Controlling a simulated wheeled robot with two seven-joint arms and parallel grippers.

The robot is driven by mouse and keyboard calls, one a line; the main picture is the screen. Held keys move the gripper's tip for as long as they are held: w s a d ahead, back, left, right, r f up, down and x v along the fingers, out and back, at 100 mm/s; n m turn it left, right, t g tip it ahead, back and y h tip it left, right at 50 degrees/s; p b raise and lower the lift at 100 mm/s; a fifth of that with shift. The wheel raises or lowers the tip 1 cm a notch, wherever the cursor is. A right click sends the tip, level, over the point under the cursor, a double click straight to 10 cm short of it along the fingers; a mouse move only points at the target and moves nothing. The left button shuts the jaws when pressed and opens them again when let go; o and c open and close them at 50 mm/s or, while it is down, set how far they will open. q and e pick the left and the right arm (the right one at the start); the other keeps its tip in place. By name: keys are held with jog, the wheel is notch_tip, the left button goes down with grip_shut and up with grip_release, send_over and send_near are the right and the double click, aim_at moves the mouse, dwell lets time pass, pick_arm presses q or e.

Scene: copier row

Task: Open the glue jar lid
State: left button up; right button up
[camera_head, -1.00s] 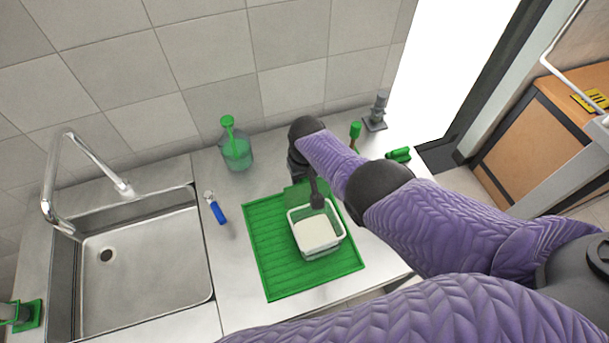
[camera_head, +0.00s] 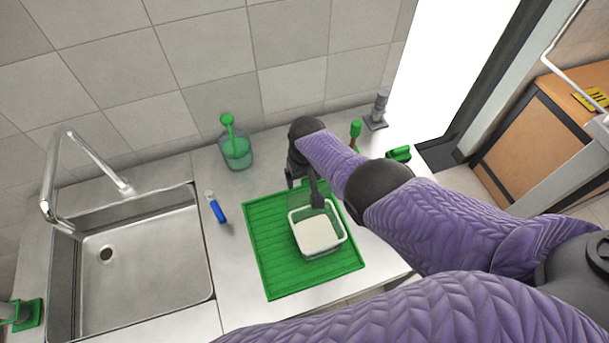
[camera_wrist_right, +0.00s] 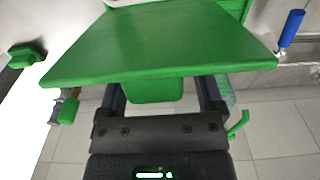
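A square, clear-walled tub of white contents (camera_head: 318,236), which I take for the glue jar, stands uncovered on the green mat (camera_head: 270,270). Its green lid (camera_wrist_right: 160,45) is raised, tilted up at the tub's far side, and fills much of the right wrist view. In the head view my arm and gripper partly hide it. My right gripper (camera_head: 303,187) is at the lid, behind the tub. In the wrist view its fingers (camera_wrist_right: 162,95) are apart, with a green tab between them and gaps on both sides. My left gripper is out of view.
A sink (camera_head: 145,260) with a tall tap is on the left. A blue-handled tool (camera_head: 217,208) lies beside the mat. A green-topped bottle (camera_head: 237,150) stands near the wall. A grey stand (camera_head: 378,110), a green-topped brush-like item (camera_head: 355,133) and a green object (camera_head: 399,153) are at the back right.

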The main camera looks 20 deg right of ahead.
notch_tip(320, 180, up, 10)
jog(key=p, duration=0.7)
jog(key=shift+s+p, duration=0.4)
